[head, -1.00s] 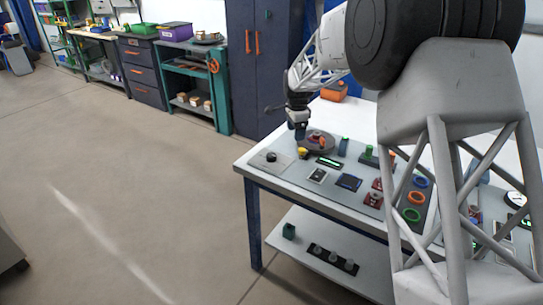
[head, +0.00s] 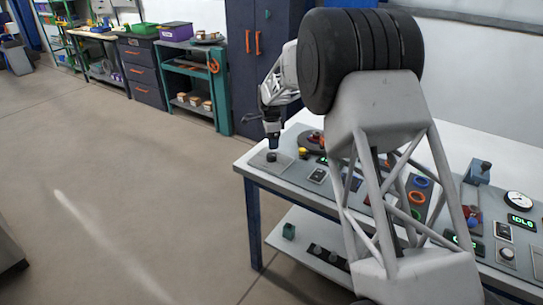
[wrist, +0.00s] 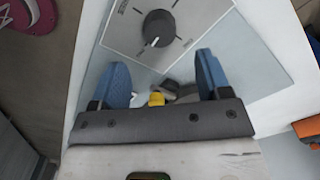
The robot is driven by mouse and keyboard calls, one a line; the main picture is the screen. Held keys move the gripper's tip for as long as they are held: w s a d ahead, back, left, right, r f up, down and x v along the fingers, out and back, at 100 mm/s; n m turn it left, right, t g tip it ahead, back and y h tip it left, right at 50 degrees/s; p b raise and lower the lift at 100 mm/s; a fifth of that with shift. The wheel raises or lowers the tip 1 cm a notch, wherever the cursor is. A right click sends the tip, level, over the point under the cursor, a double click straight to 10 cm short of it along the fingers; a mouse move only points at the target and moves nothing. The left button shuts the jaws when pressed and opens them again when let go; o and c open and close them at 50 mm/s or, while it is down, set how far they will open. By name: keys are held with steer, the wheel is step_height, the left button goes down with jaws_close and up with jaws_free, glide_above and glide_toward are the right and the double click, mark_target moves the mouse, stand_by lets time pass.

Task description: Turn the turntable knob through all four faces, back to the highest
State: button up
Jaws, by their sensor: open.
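A black round knob (head: 271,156) stands on a light square plate at the table's left front corner. In the wrist view the knob (wrist: 158,27) has a white pointer line aimed toward the bottom of the picture, slightly left. Tick marks surround it on the silver plate (wrist: 192,45). My gripper (head: 273,146) is just above the knob, pointing down. In the wrist view its two blue fingers (wrist: 162,62) are apart and empty, with the knob beyond their tips. The dark turntable disc (head: 309,139) lies behind and right of the knob, partly hidden by my arm.
A yellow button (head: 303,152) is close to the right of the knob, with a small display panel (head: 318,175) nearby. Coloured rings (head: 416,197) and other controls fill the table further right. Open floor lies left of the table.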

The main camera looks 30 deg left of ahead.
mark_target(271, 155)
steer(key=shift+f, duration=3.8)
steer(key=shift+c, duration=0.2)
steer(key=c, duration=0.9)
